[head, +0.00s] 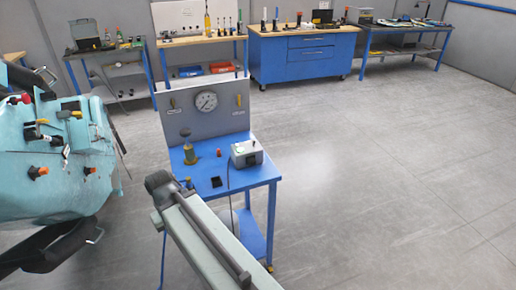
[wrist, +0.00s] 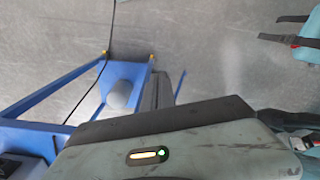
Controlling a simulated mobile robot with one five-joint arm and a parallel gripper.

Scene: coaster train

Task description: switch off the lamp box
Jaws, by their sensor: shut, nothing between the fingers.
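The lamp box appears to be the small pale grey box (head: 247,153) at the right rear of the blue bench (head: 256,172) in the head view. It has small fittings on top, too small to read as a switch position or a lit lamp. A dark cord hangs from it past the bench's front edge. My arm (head: 212,247) reaches up from the bottom of the head view, its dark end in front of the bench's left front corner and apart from the box. My gripper's fingers show in neither view. I cannot make out the box in the wrist view.
A grey panel with a round gauge (head: 206,101) stands at the bench's back. A brass fitting (head: 190,153), a red knob (head: 219,152) and a black block (head: 216,182) are on the bench. A teal machine (head: 85,150) stands close at left. Floor (head: 370,170) at right is clear.

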